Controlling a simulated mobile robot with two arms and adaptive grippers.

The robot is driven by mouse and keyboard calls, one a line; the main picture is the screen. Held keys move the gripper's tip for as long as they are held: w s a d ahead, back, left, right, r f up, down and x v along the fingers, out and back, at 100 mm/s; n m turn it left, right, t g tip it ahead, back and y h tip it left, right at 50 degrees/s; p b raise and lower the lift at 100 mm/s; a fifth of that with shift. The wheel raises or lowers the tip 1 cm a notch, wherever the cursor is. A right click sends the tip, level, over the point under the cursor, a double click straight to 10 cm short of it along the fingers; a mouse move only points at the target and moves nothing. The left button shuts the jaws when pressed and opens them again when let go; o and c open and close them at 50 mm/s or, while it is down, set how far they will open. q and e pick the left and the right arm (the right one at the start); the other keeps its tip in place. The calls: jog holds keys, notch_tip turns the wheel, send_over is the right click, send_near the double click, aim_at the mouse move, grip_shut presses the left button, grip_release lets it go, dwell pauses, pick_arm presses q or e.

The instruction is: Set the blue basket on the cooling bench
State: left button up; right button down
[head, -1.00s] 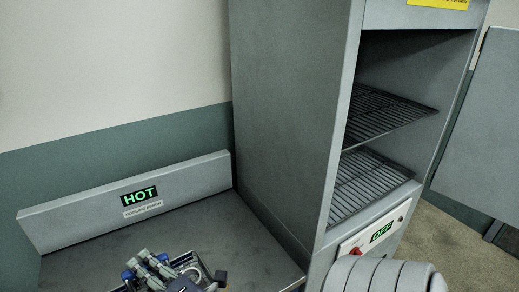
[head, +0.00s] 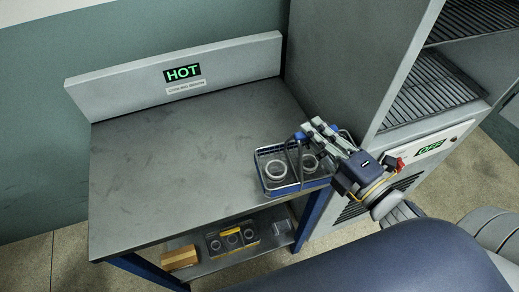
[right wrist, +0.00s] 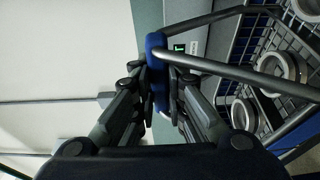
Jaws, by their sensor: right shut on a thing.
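The blue basket (head: 284,190) is a wire basket with a blue rim, holding pale metal rings (head: 276,170). In the head view it is over the right part of the grey cooling bench (head: 170,165), near the cabinet. I cannot tell whether its bottom touches the bench top. My right gripper (head: 322,135) is shut on the basket's handle. In the right wrist view its fingers close on the blue grip (right wrist: 155,62) of the handle, and the basket with rings shows at the right. The bench's sign (head: 183,72) reads HOT. My left gripper is not in view.
The rest of the bench top is bare. A grey cabinet (head: 335,60) with wire racks (head: 435,85) stands directly right of the bench; its panel reads OFF. On the bench's lower shelf are a cardboard box (head: 179,258) and a tray with several rings (head: 232,239).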

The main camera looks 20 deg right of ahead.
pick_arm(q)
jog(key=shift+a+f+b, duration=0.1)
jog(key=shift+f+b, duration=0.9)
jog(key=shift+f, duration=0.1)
pick_arm(e)
jog(key=w+a+f+n+y, duration=0.1)
jog(key=w+a+f, duration=0.2)
jog(key=w+a, duration=0.6)
jog(key=shift+w+f+g+y, duration=0.3)
jog(key=shift+w+y, duration=0.1)
jog(key=shift+w, duration=1.15)
jog(key=shift+a+f, duration=0.1)
jog(key=c, duration=1.6)
grip_release()
jog(key=shift+f, duration=0.15)
jog(key=shift+c, duration=0.2)
